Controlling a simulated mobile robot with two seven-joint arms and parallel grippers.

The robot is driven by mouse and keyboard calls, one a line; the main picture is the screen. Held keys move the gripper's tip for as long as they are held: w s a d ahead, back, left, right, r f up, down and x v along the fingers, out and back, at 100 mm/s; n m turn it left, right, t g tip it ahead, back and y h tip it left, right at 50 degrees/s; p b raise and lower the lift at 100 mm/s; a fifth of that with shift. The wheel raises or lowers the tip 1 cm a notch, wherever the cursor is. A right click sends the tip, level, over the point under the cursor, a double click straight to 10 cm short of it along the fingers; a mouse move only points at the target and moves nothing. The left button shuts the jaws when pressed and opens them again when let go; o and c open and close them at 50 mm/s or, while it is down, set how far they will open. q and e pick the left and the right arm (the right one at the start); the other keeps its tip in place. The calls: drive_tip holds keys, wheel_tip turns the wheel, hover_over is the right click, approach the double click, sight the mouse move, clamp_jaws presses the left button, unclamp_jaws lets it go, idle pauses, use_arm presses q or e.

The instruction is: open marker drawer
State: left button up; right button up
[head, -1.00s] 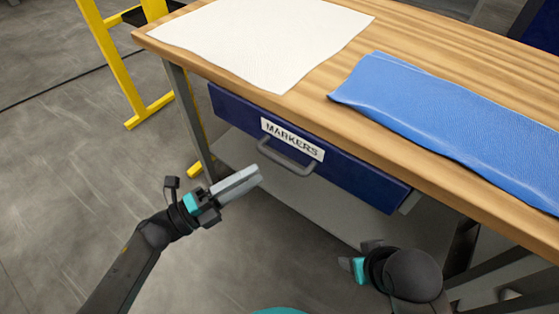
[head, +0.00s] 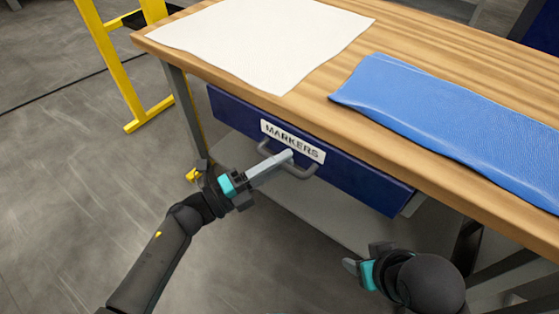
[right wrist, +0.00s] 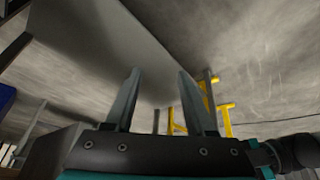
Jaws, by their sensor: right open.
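The blue marker drawer (head: 354,178) sits under the wooden workbench, with a white MARKERS label (head: 292,141) on its front. Its front looks flush under the tabletop, so it appears shut. A grey bar handle (head: 302,175) sticks out below the label. My left gripper (head: 289,155) has its fingertips at the handle, overlapping it in the head view. Its fingers look close together, and I cannot tell whether they grip the bar. My right gripper (head: 352,265) is low at the right, away from the drawer. In the right wrist view its fingers (right wrist: 158,88) are apart and empty.
On the wooden bench top (head: 440,75) lie a white cloth (head: 265,40) and a folded blue cloth (head: 440,120). A grey lower shelf (head: 300,210) is beneath the drawer. A yellow frame (head: 112,60) stands at the left.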

use_arm(q)
clamp_jaws()
idle(1.0)
